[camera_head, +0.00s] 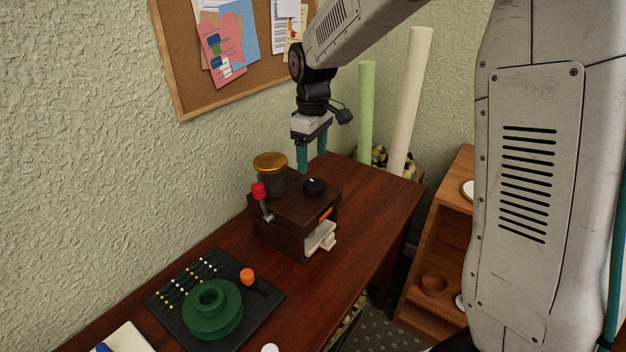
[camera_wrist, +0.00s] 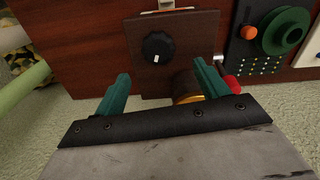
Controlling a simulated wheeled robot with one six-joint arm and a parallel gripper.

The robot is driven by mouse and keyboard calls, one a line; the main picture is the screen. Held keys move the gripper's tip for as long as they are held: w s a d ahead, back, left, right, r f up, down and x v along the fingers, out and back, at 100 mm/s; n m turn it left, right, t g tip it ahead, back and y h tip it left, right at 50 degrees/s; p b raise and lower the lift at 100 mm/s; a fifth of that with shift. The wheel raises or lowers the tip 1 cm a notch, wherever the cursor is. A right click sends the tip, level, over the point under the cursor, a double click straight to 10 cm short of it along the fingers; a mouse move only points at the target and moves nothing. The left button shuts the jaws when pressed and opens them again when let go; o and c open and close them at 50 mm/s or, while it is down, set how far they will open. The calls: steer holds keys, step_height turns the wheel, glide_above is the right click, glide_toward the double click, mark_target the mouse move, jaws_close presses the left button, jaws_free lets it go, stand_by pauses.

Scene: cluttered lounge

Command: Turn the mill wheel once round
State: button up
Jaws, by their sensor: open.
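The mill is a dark brown wooden box (camera_head: 275,222) on the desk. A round black wheel (camera_head: 315,187) sits on its top; it shows in the wrist view as a black disc (camera_wrist: 158,48) with a small white mark. A jar with a gold lid (camera_head: 270,168) and a red-knobbed lever (camera_head: 259,191) are on the box beside it. My gripper (camera_head: 312,161) points down above the box's back part, its two teal fingers apart and empty. In the wrist view the gripper (camera_wrist: 161,72) has the wheel beyond and between its fingertips, apart from both.
A pale drawer (camera_head: 320,237) sticks out of the box's front. A black board (camera_head: 258,299) with a green stepped wheel (camera_head: 213,308), an orange knob (camera_head: 247,277) and beads lies nearer. The wall and corkboard (camera_head: 180,60) bound the left. The desk (camera_head: 385,210) is clear right of the box.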

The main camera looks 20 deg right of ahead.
mark_target(313, 183)
steer(key=n, duration=0.5)
steer(key=shift+f+n, duration=0.2)
steer(key=shift+n, duration=0.2)
step_height(313, 183, down, 8)
steer(key=shift+r, duration=0.25)
steer(key=c, duration=1)
